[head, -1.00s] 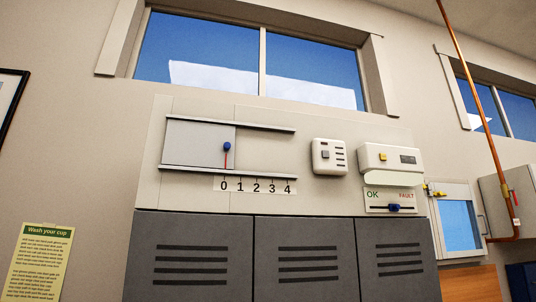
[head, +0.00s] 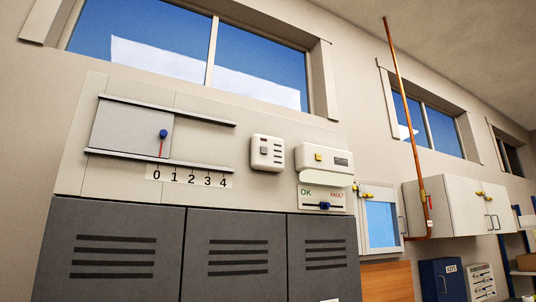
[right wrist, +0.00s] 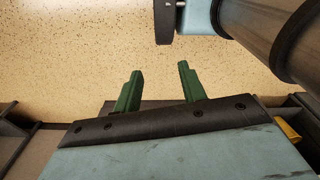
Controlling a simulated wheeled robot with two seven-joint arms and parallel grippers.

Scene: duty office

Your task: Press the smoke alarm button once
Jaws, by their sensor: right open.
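A small white wall box (head: 267,152) carries a square grey button (head: 264,150) and a column of dark slots; it looks like the smoke alarm, though no label on it is readable. To its right a wider white unit (head: 340,160) has a yellow button (head: 318,157) and a dark grille or display. Both are on the pale wall panel above the grey lockers. My right gripper (right wrist: 160,68) shows only in the right wrist view, its green fingers apart and empty above a speckled floor. It is out of the head view, away from both boxes.
A sliding plate (head: 130,136) with a blue knob sits over a 0–4 scale (head: 189,177). An OK/FAULT slider (head: 322,199) is under the wider unit. Grey lockers (head: 110,230) stand below. A glass-fronted cabinet (head: 380,222) and a copper pipe (head: 405,110) are to the right.

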